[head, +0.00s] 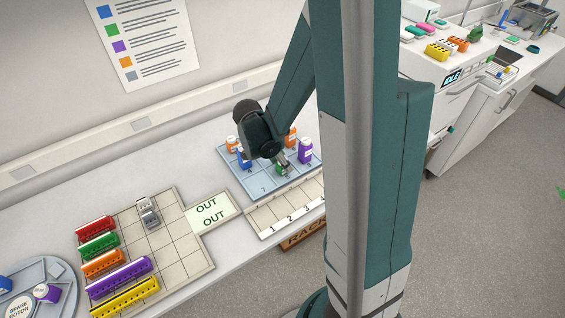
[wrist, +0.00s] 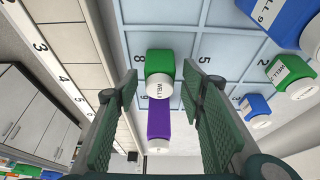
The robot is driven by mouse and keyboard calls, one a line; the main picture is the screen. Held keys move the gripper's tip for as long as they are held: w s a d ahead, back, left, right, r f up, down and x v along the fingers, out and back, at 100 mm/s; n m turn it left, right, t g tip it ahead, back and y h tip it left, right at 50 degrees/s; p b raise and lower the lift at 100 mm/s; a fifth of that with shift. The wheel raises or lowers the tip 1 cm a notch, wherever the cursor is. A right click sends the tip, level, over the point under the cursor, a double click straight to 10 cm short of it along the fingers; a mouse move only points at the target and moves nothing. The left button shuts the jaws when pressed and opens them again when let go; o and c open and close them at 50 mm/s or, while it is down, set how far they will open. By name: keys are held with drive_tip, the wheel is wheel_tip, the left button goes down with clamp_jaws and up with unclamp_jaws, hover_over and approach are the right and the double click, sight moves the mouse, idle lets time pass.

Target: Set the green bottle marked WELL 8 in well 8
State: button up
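The green bottle (head: 281,169) has a white cap and stands on the blue numbered tray (head: 250,184). In the wrist view this green bottle (wrist: 160,66) stands beside the printed 8, in that square, and looks upright. Its label reads WELL; the number is hard to make out. My gripper (wrist: 160,85) is open, one finger on each side of the bottle, with gaps showing between bottle and fingers. In the head view my gripper (head: 280,160) is low over the tray and partly covers the bottle.
A purple bottle (head: 305,150) stands close beside the green one, in square 9. A blue bottle (head: 243,160) and orange bottles (head: 232,144) also stand on the tray. Another green bottle (wrist: 290,76) shows in the wrist view. A numbered white rack (head: 262,228) borders the tray's front.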

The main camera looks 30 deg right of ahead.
drive_tip(key=v, duration=1.1)
drive_tip(key=shift+p, duration=0.35)
drive_tip(key=shift+a, duration=0.1)
idle(0.4)
drive_tip(key=s+a+r+n+t+y, duration=0.4)
drive_tip(key=s+a+r+n+t, duration=0.3)
drive_tip(key=s+a+r+n, duration=0.6)
drive_tip(key=shift+s+a+r+n, duration=0.35)
drive_tip(key=shift+a+r+n, duration=0.55)
drive_tip(key=shift+n, duration=1.6)
drive_tip(key=shift+d+r, duration=0.2)
